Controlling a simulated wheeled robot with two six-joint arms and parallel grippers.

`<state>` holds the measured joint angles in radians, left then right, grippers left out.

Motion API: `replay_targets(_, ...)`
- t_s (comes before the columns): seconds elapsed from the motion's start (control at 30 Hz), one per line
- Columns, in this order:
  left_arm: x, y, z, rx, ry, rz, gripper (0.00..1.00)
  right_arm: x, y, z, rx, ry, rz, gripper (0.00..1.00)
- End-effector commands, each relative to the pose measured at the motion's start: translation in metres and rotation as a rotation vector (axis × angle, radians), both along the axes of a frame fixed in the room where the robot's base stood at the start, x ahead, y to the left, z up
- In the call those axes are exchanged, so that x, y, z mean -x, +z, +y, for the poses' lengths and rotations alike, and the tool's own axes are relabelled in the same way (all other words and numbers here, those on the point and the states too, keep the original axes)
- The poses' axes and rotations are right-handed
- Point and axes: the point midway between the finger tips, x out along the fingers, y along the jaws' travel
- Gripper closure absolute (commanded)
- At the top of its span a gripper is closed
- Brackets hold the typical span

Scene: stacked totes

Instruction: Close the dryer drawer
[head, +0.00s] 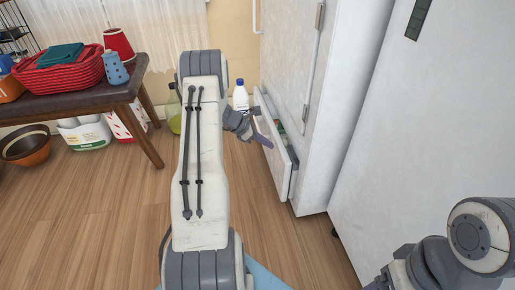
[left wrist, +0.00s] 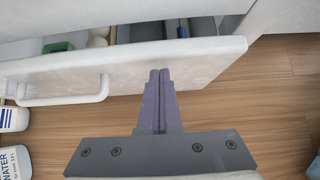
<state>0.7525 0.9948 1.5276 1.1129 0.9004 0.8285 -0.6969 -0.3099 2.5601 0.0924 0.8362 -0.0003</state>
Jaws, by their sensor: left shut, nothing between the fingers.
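A white drawer (head: 276,160) low on the white cabinet stands open, pulled out to the left in the head view. Its front panel (left wrist: 210,66) with a bar handle (left wrist: 62,96) crosses the left wrist view, and several items show inside behind it. My left gripper (head: 264,140) is shut and empty at the outer side of the drawer front. In the left wrist view its purple fingertips (left wrist: 160,76) overlap the panel to the right of the handle; I cannot tell whether they touch it. My right gripper is out of view; only part of that arm shows.
A white bottle (head: 240,96) stands on the floor near the drawer's far end, with a yellow-green bottle (head: 174,112) to its left. A dark table (head: 70,103) with a red basket (head: 62,74) stands at left. Wooden floor (head: 110,215) is clear in front.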

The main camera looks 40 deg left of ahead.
Motion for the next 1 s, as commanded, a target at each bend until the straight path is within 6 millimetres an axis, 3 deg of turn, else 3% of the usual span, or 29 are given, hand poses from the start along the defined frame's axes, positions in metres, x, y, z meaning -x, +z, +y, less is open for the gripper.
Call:
replay_targets(0.47, -0.005, 0.002, -0.004, -0.001, -0.001, 0.0, 1.0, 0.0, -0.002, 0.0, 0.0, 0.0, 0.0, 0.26)
replay_targets(0.8, -0.037, 0.005, -0.033, 0.001, -0.005, 0.0, 1.0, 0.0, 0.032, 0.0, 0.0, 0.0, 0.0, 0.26)
replay_targets(1.0, -0.045, 0.001, -0.039, 0.0, -0.002, -0.003, 1.0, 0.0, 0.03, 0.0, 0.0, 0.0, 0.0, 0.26)
